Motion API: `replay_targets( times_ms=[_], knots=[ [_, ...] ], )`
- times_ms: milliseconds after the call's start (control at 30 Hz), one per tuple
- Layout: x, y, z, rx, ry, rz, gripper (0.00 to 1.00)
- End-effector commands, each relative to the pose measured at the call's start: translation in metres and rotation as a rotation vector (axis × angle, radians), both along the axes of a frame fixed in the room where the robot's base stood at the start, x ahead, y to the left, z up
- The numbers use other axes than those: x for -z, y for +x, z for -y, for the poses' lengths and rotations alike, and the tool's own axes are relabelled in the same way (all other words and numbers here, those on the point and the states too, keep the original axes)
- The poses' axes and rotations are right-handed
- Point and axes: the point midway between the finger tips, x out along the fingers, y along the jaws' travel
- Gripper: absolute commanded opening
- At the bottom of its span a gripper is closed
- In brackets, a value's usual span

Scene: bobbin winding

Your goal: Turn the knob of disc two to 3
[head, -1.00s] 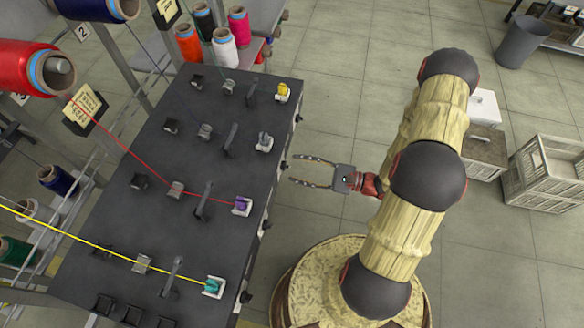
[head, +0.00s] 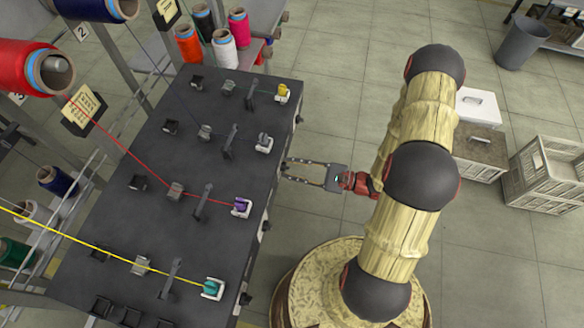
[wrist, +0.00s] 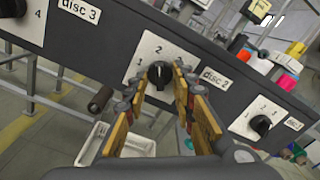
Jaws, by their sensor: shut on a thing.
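The disc 2 knob (wrist: 158,75) is a black knob on a white dial plate (wrist: 150,47) in the wrist view. The "1" and "2" on the plate can be read; the "3" is not visible, and the right finger covers that side. The "disc 2" label (wrist: 215,79) is to its right. My gripper (wrist: 160,78) has a finger on each side of the knob and is shut on it. In the head view my gripper (head: 285,170) reaches the machine's side face, where the knob is hidden. Which number the knob points to is hard to tell.
The disc 3 knob (wrist: 12,6) is at upper left and another knob (wrist: 261,124) with its own dial is at lower right on the same dark panel. The black machine table (head: 190,240) carries several thread guides.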

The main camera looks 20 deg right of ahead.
Motion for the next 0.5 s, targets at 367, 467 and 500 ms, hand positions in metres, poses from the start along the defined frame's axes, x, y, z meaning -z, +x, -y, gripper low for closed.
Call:
replay_targets(
  times_ms=[367, 467, 500],
  knots=[
    [0.0001, 0.0000, 0.0000, 0.000, 0.000, 0.000, 0.00],
    [0.0000, -0.0001, -0.0001, 0.000, 0.002, -0.002, 0.00],
    [-0.0001, -0.0002, -0.0001, 0.000, 0.004, -0.006, 0.00]
  ],
)
